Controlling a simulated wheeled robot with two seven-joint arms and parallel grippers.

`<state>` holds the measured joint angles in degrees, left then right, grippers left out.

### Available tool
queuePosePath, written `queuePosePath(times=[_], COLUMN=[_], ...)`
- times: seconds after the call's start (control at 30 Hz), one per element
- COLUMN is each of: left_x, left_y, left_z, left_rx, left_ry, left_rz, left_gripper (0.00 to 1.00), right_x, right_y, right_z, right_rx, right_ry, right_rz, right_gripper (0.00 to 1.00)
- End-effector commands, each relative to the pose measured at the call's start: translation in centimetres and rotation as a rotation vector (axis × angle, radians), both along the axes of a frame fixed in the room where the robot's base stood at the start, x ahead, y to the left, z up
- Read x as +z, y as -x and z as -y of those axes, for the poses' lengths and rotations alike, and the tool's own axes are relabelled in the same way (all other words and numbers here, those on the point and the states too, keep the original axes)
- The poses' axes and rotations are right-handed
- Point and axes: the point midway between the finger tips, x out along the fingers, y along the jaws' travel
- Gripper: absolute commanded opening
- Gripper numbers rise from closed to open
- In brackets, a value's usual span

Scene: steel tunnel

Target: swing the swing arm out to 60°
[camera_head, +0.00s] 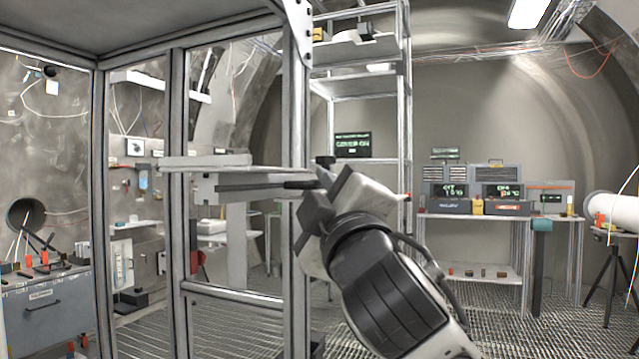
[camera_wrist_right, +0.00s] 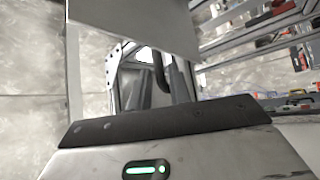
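A light grey horizontal arm (camera_head: 245,182), which I take to be the swing arm, sits inside the grey post frame in the head view. A flat plate lies on top of it at its left, and a short black grip (camera_head: 298,184) sticks out at its right end. My right gripper (camera_head: 314,196) is right at that grip, beside the frame's front post. Its dark fingers also show in the right wrist view (camera_wrist_right: 155,82), with a dark curved piece between them. Whether they touch or close on the grip is unclear. The arm's angle cannot be read. My left gripper is not in view.
The frame's front post (camera_head: 297,250) stands close to my right gripper, with a lower crossbar (camera_head: 235,305). A tall rack (camera_head: 405,120) stands behind. A bench (camera_head: 490,216) with instruments is at the back right. The grating floor (camera_head: 530,335) at right is largely clear.

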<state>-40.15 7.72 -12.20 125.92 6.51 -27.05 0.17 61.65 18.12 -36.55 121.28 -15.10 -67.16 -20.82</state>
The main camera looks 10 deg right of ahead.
Motion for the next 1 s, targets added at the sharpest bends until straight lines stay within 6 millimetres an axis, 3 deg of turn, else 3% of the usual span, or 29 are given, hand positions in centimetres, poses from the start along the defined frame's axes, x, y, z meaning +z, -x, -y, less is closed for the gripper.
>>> queuePosePath(times=[0.33,0.37,0.43,0.6,0.83,1.0], left_x=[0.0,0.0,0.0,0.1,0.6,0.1], left_y=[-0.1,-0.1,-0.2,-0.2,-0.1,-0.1], left_z=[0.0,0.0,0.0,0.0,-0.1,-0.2], left_rx=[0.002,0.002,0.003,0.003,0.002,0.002], left_ry=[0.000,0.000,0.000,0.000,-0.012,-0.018], left_rz=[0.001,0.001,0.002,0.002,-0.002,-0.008], left_gripper=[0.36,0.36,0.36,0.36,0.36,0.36], right_x=[0.2,0.2,0.2,0.2,0.2,0.2], right_y=[-0.5,-0.5,-0.5,-0.5,-0.3,0.0], right_z=[-0.1,-0.1,-0.1,0.0,2.0,2.3], right_rx=[0.001,0.001,0.001,0.003,0.100,0.133], right_ry=[0.001,0.001,0.001,0.000,0.001,-0.001], right_rz=[0.000,0.000,0.000,-0.001,-0.005,-0.001], right_gripper=[0.20,0.17,0.00,0.00,0.00,0.00])
